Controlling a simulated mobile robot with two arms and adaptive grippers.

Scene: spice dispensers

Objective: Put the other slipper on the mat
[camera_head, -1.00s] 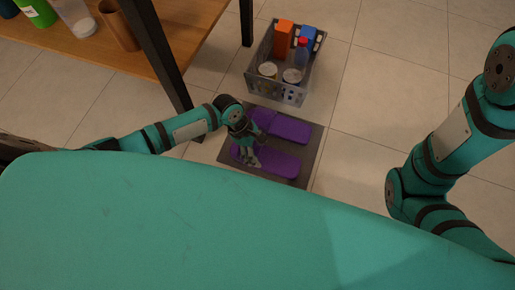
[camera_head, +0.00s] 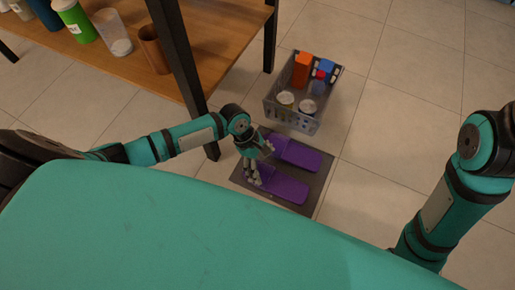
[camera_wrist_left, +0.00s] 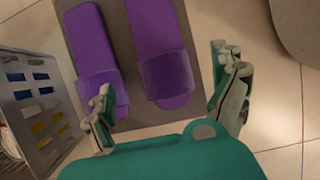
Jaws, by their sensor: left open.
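Two purple slippers lie side by side on the dark grey mat (camera_head: 321,199). The far slipper (camera_head: 301,155) and the near slipper (camera_head: 285,187) both show in the head view, their left ends partly hidden by my left gripper (camera_head: 262,165). In the left wrist view, one slipper (camera_wrist_left: 92,40) is left of the other (camera_wrist_left: 160,35), both flat on the mat (camera_wrist_left: 203,30). My left gripper (camera_wrist_left: 168,100) is open and empty, its fingers spread over the strap ends of the slippers. My right arm shows at the right, but its gripper is out of view.
A grey basket (camera_head: 288,114) with an orange box, a blue bottle and jars stands behind the mat. A wooden shelf (camera_head: 215,47) with dark legs and several containers is at the upper left. Tiled floor is clear right of the mat.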

